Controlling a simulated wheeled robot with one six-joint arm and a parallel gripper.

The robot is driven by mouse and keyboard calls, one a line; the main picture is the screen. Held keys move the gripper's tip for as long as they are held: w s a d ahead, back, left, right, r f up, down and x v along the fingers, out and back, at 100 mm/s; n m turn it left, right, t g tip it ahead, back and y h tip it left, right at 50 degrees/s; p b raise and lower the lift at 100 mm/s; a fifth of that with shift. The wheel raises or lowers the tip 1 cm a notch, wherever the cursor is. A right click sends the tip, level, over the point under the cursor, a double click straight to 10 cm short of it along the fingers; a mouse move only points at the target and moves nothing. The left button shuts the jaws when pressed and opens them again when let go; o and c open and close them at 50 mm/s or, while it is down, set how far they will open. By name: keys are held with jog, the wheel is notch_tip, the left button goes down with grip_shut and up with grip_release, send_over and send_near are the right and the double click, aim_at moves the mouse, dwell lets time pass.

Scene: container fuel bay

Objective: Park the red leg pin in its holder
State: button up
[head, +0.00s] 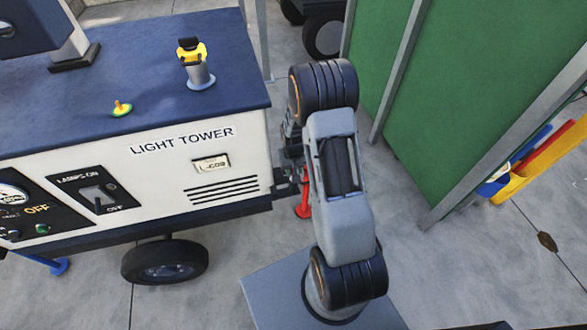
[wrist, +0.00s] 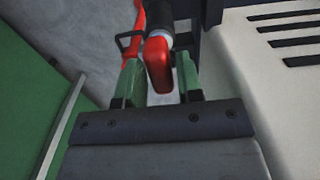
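The red leg pin (wrist: 158,64) shows in the wrist view as a red grip between the green fingers of my gripper (wrist: 160,76). The pin's far end is hidden. A red leg (wrist: 139,18) with a dark post runs just beyond it. In the head view, the red leg's foot (head: 304,205) shows beside the light tower, and my arm hides the gripper and pin.
The white and blue light tower (head: 225,150) stands close on the left, its vents (wrist: 295,38) at the right of the wrist view. A green container wall (head: 455,95) stands to the right. Bare concrete floor (head: 415,260) lies in front of it.

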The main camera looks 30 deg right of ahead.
jog(key=o, duration=0.3)
jog(key=shift+o, duration=0.2)
notch_tip(320, 180, up, 14)
jog(key=p, duration=0.1)
jog(key=shift+p, duration=0.3)
jog(key=shift+f, duration=0.1)
dwell(0.3)
